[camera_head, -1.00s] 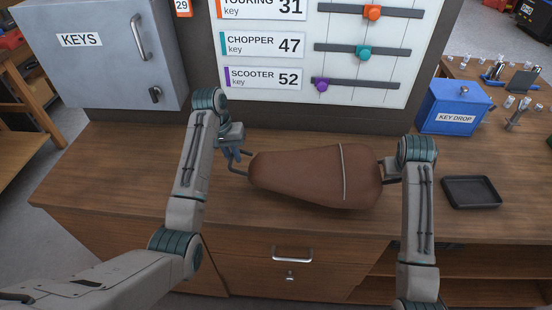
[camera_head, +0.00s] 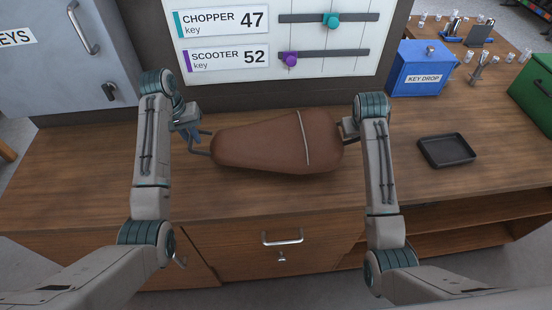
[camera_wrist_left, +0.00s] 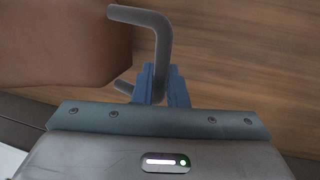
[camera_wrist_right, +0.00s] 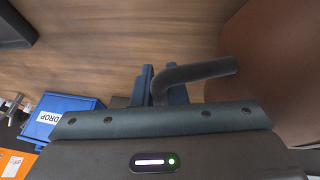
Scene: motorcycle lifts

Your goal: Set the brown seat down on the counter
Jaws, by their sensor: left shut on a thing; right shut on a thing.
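The brown seat (camera_head: 270,145) is over the wooden counter (camera_head: 80,185), long side across the view, with a light strap near its wide right end. Whether it touches the counter or hangs just above it, I cannot tell. My left gripper (camera_head: 192,134) is shut on the dark bent bar at the seat's narrow left end; the left wrist view shows the jaws (camera_wrist_left: 162,85) around that bar. My right gripper (camera_head: 347,130) is at the wide right end; in the right wrist view its jaws (camera_wrist_right: 163,88) are shut on a similar bar beside the seat (camera_wrist_right: 285,70).
A black tray (camera_head: 447,150) lies on the counter to the right, with a blue key drop box (camera_head: 422,70) behind it. A grey key cabinet (camera_head: 60,60) and a key board (camera_head: 330,50) stand behind. Bare counter lies left and in front of the seat.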

